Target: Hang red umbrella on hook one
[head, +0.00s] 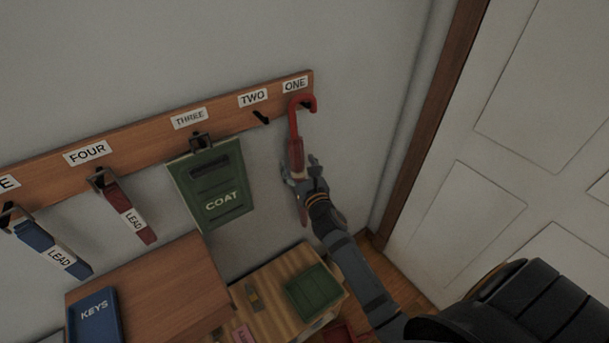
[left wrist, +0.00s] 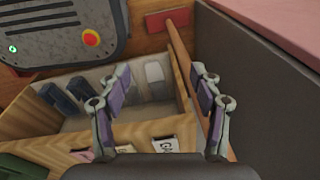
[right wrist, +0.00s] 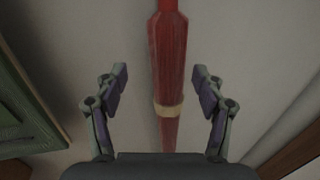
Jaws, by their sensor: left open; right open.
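The red umbrella (head: 295,135) hangs upright by its curved handle at the hook under the label ONE (head: 295,85), at the right end of the wooden rail. Its folded body with a tan band also shows in the right wrist view (right wrist: 168,65). My right gripper (head: 299,172) is at the umbrella's body; in the right wrist view its fingers (right wrist: 160,90) are spread apart, one on each side of it with gaps. My left gripper (left wrist: 155,90) is open and empty above a wooden box; it is not in the head view.
The rail (head: 140,139) also holds a green COAT pouch (head: 215,190), a red lead (head: 131,212) and a blue lead (head: 55,250). Hook TWO (head: 261,117) is empty. Below are a brown cabinet top (head: 165,290) and a wooden box (left wrist: 130,135). A white door (head: 530,100) stands at right.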

